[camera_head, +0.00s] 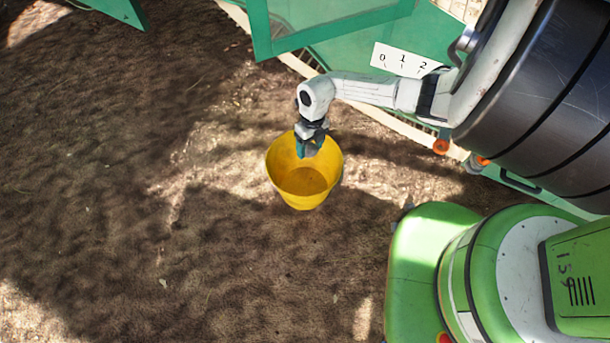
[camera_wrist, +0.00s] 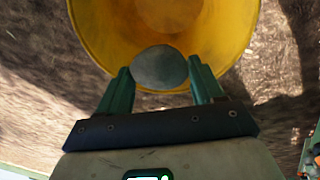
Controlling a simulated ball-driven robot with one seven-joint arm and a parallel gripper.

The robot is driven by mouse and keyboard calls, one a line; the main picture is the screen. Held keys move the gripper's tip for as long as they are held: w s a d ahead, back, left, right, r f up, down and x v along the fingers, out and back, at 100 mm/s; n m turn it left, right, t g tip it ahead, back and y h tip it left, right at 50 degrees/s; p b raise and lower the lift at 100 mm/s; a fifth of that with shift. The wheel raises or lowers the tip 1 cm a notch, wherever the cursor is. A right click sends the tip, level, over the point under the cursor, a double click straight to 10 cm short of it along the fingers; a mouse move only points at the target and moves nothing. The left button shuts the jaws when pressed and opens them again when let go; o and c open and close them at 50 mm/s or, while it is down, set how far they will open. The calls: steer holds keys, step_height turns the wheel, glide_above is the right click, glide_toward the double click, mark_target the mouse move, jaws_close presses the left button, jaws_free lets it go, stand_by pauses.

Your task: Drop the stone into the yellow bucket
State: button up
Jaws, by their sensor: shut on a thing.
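The yellow bucket (camera_head: 303,188) stands upright on the ground near the middle of the head view, with its open top facing up. It fills the upper part of the wrist view (camera_wrist: 95,28). My gripper (camera_head: 308,148) is over the far side of the bucket's opening, pointing down. In the wrist view my gripper (camera_wrist: 160,80) is shut on the grey stone (camera_wrist: 160,67), which sits between the two green fingertips. The stone overlaps the near rim of the bucket in that view. I cannot tell the exact height of the stone above the rim.
Green framed panels (camera_head: 340,35) and a white sign with numbers (camera_head: 400,61) stand behind the bucket. The brown ground (camera_head: 120,180) to the left and in front of the bucket is clear.

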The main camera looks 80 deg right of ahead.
steer(key=shift+f+b, duration=0.45)
steer(key=shift+f, duration=0.3)
steer(key=o, duration=1.4)
steer(key=shift+c, duration=0.2)
step_height(320, 180, up, 11)
steer(key=d+p, duration=0.1)
steer(key=p, duration=0.3)
steer(key=shift+d+f, duration=0.2)
steer(key=shift+d, duration=0.2)
steer(key=shift+s, duration=0.1)
